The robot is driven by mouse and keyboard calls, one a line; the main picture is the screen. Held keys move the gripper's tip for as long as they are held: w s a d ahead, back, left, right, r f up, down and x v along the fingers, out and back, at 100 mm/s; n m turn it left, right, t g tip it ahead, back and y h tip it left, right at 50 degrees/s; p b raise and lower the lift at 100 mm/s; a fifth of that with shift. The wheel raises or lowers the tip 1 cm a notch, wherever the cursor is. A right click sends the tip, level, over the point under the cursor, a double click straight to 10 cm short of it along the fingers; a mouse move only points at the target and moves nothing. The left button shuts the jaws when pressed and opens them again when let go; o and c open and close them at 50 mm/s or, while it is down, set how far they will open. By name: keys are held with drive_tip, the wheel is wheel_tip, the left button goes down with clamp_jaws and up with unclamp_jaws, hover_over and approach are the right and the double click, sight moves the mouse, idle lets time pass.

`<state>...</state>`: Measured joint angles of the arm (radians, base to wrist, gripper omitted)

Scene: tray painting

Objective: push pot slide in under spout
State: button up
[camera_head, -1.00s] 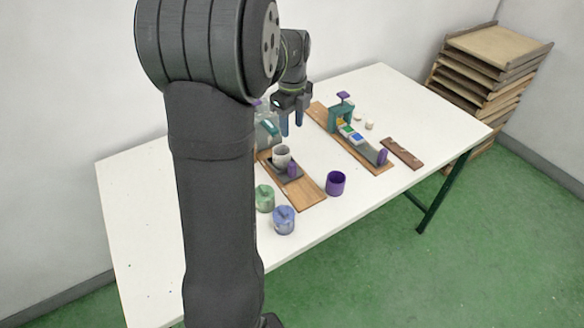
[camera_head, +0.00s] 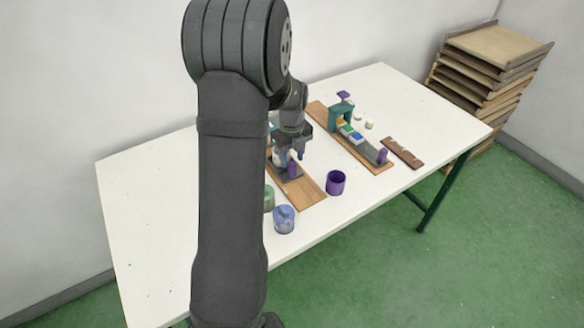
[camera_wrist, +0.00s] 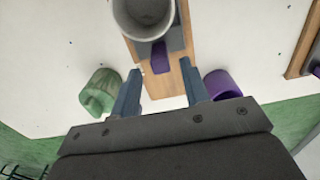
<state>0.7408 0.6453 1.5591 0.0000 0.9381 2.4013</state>
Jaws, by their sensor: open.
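The grey-white pot (camera_wrist: 143,18) stands on the grey slide at the top of the wrist view; in the head view my gripper mostly covers it. The slide's purple knob (camera_wrist: 160,55) stands at its near end and also shows in the head view (camera_head: 293,170). The slide lies on a wooden board (camera_head: 306,194). My gripper (camera_wrist: 160,72) is open, its blue fingers to either side of the knob in the wrist view; contact cannot be told. In the head view, my gripper (camera_head: 290,155) is low over the slide. The spout is hidden behind my arm.
A purple cup (camera_head: 335,184) stands right of the board. A green pot (camera_wrist: 100,92) and a blue pot (camera_head: 284,219) stand on its left and front. A second board with a teal stand (camera_head: 341,117) lies further right.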

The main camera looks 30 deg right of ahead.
sight(292, 163)
wheel_tip(292, 163, down, 5)
drive_tip(key=shift+f, duration=0.1)
idle(0.3)
drive_tip(key=shift+w, duration=0.1)
clamp_jaws()
